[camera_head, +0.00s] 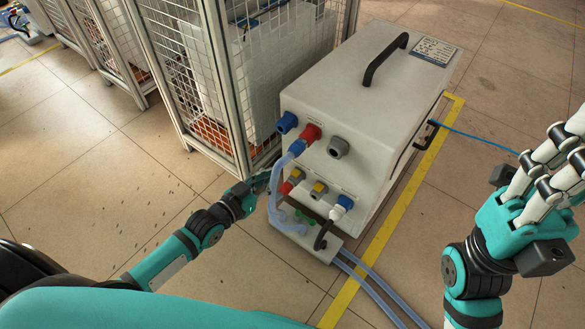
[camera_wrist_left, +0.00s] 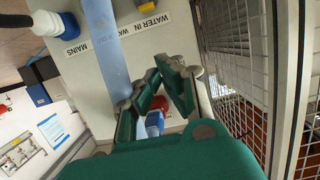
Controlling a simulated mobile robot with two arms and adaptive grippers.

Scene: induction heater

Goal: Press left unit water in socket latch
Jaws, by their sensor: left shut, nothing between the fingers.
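The white heater unit (camera_head: 340,95) stands right of centre in the head view. Its front has a lower row of fittings, with a red and yellow fitting (camera_head: 290,183) at the left. My left gripper (camera_head: 266,182) is beside this fitting, shut and empty; any contact is hard to tell. In the left wrist view its teal fingers (camera_wrist_left: 153,82) close in front of the panel, close to the "WATER IN" label (camera_wrist_left: 147,24). A blue and red connector (camera_wrist_left: 155,120) shows beyond them. The water in latch is not clearly visible. My right gripper (camera_head: 535,200) is at the right, away from the unit, its fingertips cut off.
A translucent hose (camera_head: 275,200) hangs from the red and blue connector (camera_head: 303,138) past the left gripper. It also crosses the left wrist view (camera_wrist_left: 108,60). A mesh cage (camera_head: 215,70) stands close behind and left. The floor (camera_head: 100,190) at left is free.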

